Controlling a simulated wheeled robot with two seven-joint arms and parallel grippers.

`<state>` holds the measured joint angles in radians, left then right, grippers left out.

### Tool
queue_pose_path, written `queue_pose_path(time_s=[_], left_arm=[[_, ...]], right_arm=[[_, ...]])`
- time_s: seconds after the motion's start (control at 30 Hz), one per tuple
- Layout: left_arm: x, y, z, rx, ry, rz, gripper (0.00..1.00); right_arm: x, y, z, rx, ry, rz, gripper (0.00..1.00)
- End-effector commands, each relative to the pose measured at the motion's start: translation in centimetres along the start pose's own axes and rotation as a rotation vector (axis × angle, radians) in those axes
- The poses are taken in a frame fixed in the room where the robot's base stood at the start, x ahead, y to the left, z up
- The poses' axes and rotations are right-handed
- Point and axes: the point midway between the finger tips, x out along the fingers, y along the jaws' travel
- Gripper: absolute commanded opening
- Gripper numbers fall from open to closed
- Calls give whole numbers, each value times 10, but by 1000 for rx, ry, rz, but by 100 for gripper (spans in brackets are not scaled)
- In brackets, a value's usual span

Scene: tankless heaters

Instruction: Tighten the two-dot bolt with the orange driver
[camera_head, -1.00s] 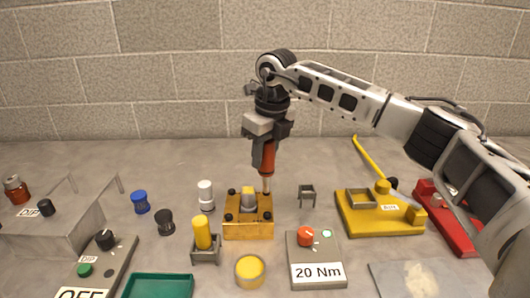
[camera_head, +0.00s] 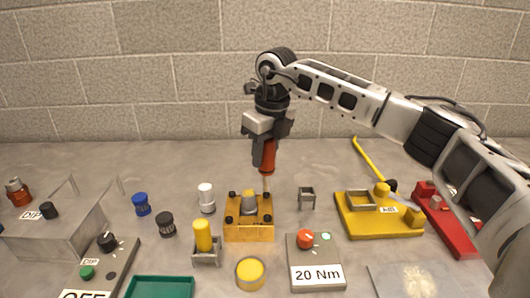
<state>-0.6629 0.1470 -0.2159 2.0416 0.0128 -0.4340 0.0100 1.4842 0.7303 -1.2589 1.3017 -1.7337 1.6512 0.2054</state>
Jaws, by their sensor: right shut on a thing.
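My right gripper (camera_head: 264,138) comes in from the right and points down, shut on the orange driver (camera_head: 266,157). The driver is upright, and its thin shaft reaches down to the back right corner of the yellow block (camera_head: 249,231). The dots are too small to read, and I cannot tell which bolt is the two-dot one. The tip meets or nearly meets the back right bolt. My left gripper is not in view.
In front stand a "20 Nm" box (camera_head: 316,261) with an orange knob and a yellow round pot (camera_head: 250,273). A yellow cylinder (camera_head: 203,234) in a stand is at left. A yellow lever press (camera_head: 378,214) and a red tool (camera_head: 452,222) are at right.

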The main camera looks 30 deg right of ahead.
Motion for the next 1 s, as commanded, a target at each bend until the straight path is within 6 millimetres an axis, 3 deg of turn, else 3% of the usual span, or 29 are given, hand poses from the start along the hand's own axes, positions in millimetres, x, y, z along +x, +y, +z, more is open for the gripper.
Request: queue_pose_path(time_s=[0.03,0.6,1.0], left_arm=[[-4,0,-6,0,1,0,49],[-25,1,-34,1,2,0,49],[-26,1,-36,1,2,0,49]], right_arm=[[-10,0,2,0,-5,0,11],[-55,0,9,0,-7,0,11],[-58,0,10,-3,-7,0,11]])
